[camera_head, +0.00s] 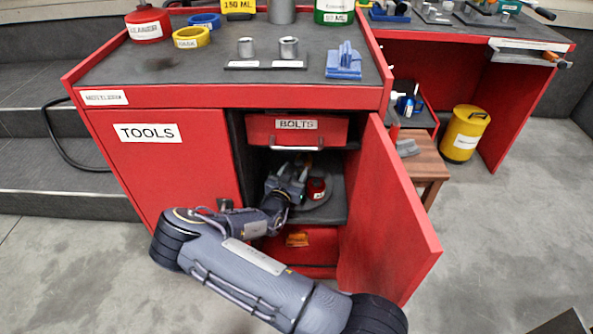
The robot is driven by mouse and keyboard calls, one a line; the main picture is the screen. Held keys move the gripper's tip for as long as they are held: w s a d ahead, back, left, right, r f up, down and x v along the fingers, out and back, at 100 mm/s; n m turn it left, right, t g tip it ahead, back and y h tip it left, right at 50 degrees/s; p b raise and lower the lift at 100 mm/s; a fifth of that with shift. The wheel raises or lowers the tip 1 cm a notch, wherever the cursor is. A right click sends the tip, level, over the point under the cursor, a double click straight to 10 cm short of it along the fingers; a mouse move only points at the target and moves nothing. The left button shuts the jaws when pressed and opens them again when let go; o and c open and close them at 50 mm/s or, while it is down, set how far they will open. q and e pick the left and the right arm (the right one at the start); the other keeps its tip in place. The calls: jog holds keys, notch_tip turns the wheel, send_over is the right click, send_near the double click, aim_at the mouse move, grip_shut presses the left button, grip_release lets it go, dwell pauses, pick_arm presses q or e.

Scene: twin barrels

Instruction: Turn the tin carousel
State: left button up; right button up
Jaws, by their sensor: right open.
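The tin carousel (313,204) is a round grey plate inside the open cabinet compartment, below the BOLTS drawer. A small red tin (317,188) with a pale label stands on it. My right gripper (300,178) reaches into the compartment from the front, just left of the red tin. It is open, and its fingers are close to the tin; I cannot tell whether they touch it or the plate. My gripper and wrist hide the left part of the carousel. My left gripper is not in view.
The open red door (392,205) stands right of the compartment. The BOLTS drawer (297,130) is close above, and a red bin (310,245) sits below. The closed TOOLS door (165,160) is on the left. A wooden stool (428,165) stands behind the open door.

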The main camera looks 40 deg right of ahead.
jog(key=shift+x, duration=0.85)
grip_shut()
